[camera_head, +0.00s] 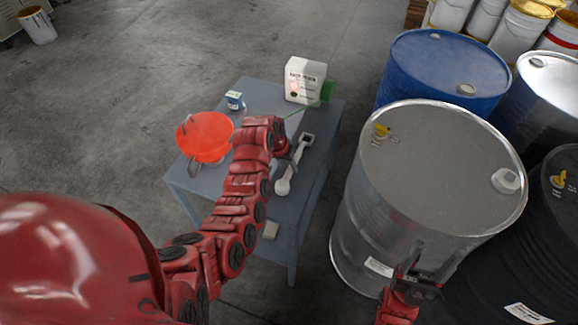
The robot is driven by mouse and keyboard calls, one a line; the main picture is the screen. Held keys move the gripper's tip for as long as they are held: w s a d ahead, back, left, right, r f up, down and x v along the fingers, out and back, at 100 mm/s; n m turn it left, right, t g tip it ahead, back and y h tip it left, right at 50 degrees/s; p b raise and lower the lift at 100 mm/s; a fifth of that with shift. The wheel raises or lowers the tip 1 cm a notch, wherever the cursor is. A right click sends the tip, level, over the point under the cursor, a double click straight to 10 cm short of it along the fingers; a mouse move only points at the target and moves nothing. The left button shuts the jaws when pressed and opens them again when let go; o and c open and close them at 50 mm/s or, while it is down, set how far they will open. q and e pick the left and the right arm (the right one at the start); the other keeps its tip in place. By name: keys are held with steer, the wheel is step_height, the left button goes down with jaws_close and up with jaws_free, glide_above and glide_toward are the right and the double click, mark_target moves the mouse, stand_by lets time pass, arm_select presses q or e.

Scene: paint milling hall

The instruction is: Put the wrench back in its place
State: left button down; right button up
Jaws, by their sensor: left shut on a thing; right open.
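The pale grey wrench (286,184) is at the right side of the small blue-grey table (262,92), slanting from an open jaw at the top to a rounded end below. My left gripper (291,157) is shut on the middle of its shaft. Whether the wrench touches the tabletop or is just above it, I cannot tell. My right gripper (428,268) is open and empty, in front of the silver drum at the lower right.
A red-orange bowl (205,138), a small blue-and-white container (234,100) and a white box-shaped container (304,80) stand on the table. A green item (328,90) is beside the white container. Silver (440,160) and blue (440,65) drums crowd the right.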

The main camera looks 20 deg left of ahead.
arm_select(q)
steer(key=shift+r, duration=0.8)
steer(key=shift+f, duration=0.2)
steer(key=shift+f, duration=0.35)
steer(key=shift+b, duration=0.3)
steer(key=shift+f+b, duration=0.15)
steer(key=shift+b, duration=0.15)
steer(key=shift+f, duration=0.15)
stand_by(0.4)
